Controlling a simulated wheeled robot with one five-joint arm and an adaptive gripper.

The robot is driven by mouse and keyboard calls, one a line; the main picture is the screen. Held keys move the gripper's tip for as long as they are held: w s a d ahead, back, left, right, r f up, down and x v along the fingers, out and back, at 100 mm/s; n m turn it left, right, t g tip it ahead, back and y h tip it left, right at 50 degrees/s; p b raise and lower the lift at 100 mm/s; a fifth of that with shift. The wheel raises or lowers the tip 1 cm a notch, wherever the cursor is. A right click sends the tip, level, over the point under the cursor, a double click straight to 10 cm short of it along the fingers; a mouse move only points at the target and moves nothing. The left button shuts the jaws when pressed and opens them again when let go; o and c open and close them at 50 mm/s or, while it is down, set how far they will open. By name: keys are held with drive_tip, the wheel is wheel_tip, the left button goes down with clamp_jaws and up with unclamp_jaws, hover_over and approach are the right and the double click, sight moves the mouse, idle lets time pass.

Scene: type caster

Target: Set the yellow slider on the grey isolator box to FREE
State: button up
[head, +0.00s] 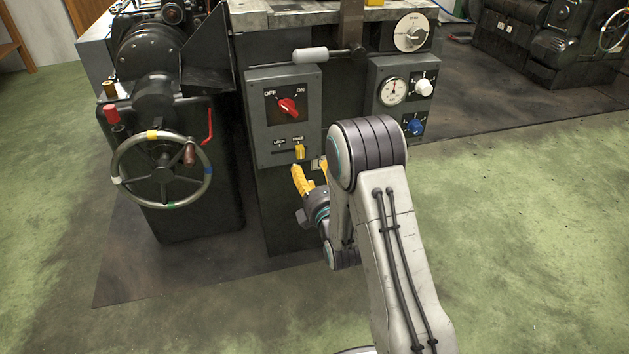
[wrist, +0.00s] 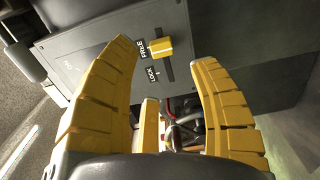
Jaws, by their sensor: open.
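The grey isolator box (head: 260,135) is on the machine front, with a red rotary knob (head: 288,106) marked OFF and ON. The yellow slider (head: 299,152) is low on its face, at the FREE end of its slot, right of LOCK. In the wrist view the slider (wrist: 160,48) sits beside the FREE label, and the slot runs bare toward LOCK. My gripper (head: 309,166) is open just below the slider. In the wrist view its yellow fingers (wrist: 166,52) are spread, with the slider between and beyond the tips. No contact shows.
A handwheel (head: 162,170) stands left of the box. A panel with a gauge (head: 393,91), a white knob (head: 424,87) and a blue knob (head: 415,127) is at right. A grey-handled lever (head: 311,55) juts above the box. The green floor in front is clear.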

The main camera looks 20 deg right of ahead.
drive_tip(key=shift+s, duration=1.35)
drive_tip(key=s+r+m+g+p, duration=0.3)
drive_tip(key=r+m+p, duration=0.1)
drive_tip(key=r+p, duration=0.7)
drive_tip(key=s+r+m+g+p, duration=0.35)
drive_tip(key=r+p, duration=0.55)
drive_tip(key=r, duration=0.4)
drive_tip(key=s+r+m+g+p, duration=0.8)
drive_tip(key=s+r+m+p, duration=0.2)
drive_tip(key=s+r+p, duration=1.2)
drive_tip(key=s+r, duration=0.3)
drive_tip(key=s, duration=0.1)
drive_tip(key=shift+s, duration=0.4)
